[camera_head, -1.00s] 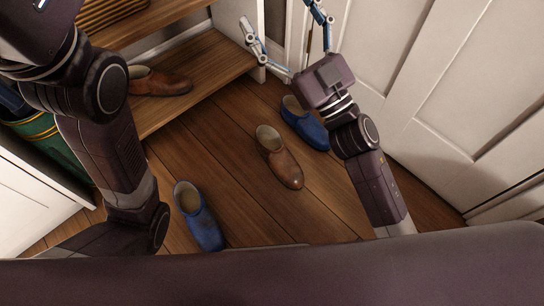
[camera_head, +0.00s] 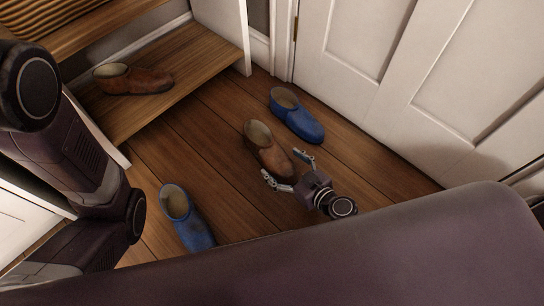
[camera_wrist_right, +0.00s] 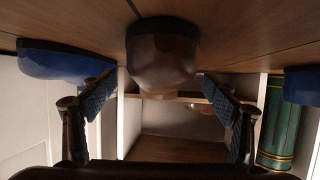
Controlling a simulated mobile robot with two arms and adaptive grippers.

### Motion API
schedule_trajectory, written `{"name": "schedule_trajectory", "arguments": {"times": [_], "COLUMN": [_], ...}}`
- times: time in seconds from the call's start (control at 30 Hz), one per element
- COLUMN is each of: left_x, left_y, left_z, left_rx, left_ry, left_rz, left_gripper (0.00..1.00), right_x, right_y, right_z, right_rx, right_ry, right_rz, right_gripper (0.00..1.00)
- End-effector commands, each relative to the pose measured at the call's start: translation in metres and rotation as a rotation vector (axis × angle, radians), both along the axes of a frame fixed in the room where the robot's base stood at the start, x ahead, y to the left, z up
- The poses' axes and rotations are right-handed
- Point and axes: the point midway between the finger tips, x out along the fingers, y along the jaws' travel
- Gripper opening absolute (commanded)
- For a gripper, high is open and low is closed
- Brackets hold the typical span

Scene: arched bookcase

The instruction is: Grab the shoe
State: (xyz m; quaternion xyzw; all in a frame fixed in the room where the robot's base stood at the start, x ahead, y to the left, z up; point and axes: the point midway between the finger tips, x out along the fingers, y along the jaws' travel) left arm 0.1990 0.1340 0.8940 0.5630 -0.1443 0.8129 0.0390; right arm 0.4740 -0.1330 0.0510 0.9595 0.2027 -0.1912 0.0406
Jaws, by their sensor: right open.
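A brown shoe (camera_head: 267,147) lies on the wooden floor in the middle of the head view. My right gripper (camera_head: 287,167) is open at its near, toe end, with one finger on each side of the toe. In the right wrist view the brown shoe (camera_wrist_right: 162,58) appears between the two open fingers (camera_wrist_right: 160,105); I cannot tell whether they touch it. A blue shoe (camera_head: 297,116) lies behind it, near the door. Another blue shoe (camera_head: 187,218) lies at the lower left. A second brown shoe (camera_head: 133,79) sits on the low shelf. My left gripper is out of view.
The wooden low shelf (camera_head: 195,75) of the bookcase stands at the upper left. A white panelled door (camera_head: 370,60) closes off the right. Floor between the lower blue shoe and the middle brown shoe is clear. A green striped object (camera_wrist_right: 277,120) shows in the wrist view.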

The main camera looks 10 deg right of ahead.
Motion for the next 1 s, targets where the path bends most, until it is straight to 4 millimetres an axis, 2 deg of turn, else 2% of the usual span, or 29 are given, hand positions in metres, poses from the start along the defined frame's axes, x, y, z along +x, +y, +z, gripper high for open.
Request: {"name": "schedule_trajectory", "arguments": {"times": [0.4,0.67,1.0], "left_x": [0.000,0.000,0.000], "left_y": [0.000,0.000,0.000], "left_z": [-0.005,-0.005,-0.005], "left_rx": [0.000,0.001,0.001], "left_ry": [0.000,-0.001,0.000], "left_rz": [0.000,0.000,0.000], "left_gripper": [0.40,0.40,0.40], "right_x": [0.044,0.045,0.045], "right_y": [0.021,0.021,0.021], "right_z": [-0.016,-0.016,-0.016], "right_rx": [0.001,0.001,0.001], "right_ry": [-0.001,0.000,0.000], "right_rz": [0.000,0.000,0.000], "right_gripper": [0.80,0.80,0.44]}}
